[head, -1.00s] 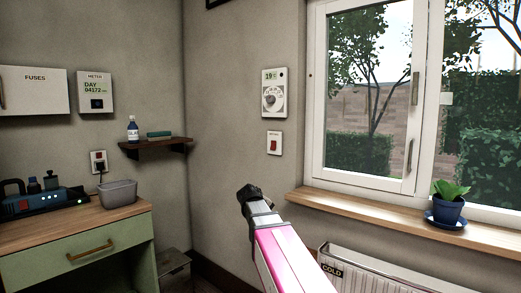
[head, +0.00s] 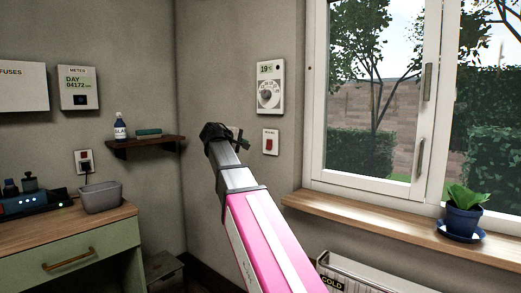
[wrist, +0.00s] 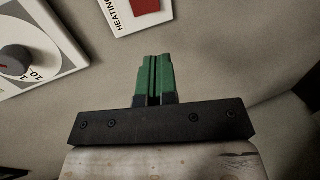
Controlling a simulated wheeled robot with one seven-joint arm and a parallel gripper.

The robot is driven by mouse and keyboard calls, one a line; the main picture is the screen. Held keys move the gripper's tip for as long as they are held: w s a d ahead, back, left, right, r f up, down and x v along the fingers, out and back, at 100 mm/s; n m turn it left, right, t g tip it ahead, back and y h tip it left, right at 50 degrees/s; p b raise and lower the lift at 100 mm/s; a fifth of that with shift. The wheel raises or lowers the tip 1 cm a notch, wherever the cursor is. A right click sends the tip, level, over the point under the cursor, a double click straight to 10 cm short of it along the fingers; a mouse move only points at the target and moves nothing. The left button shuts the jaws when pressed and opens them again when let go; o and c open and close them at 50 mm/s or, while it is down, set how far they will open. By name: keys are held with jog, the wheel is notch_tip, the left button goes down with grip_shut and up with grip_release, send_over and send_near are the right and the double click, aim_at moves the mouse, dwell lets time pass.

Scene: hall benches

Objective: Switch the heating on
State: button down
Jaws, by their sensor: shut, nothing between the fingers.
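The heating switch (head: 270,142) is a red rocker on a small white plate on the wall, below the thermostat (head: 270,87). In the wrist view the switch plate (wrist: 121,22), lettered "HEATING", is at the top and partly cut off. The thermostat, with its round dial (wrist: 17,62), is at the left there. My gripper (head: 238,138) is just left of the switch in the head view. Its green fingers (wrist: 153,63) are pressed together and empty, pointing toward the wall with the plate beyond their tips. I see no contact with the switch.
A radiator (head: 365,275) marked "COLD" is under the wooden sill (head: 390,222), which carries a potted plant (head: 464,211). A wall shelf (head: 145,146) with a bottle is left of my gripper. A green cabinet (head: 75,258) stands at the left.

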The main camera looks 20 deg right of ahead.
aim_at(268, 150)
dwell(0.3)
jog(key=x, duration=1.4)
jog(key=shift+w, duration=0.1)
jog(key=shift+w+d+f, duration=0.15)
jog(key=shift+d+f, duration=0.05)
jog(key=shift+d, duration=0.05)
jog(key=s+a, duration=0.7)
jog(key=a, duration=0.4)
jog(key=shift+s+a+f, duration=0.35)
jog(key=shift+s, duration=0.05)
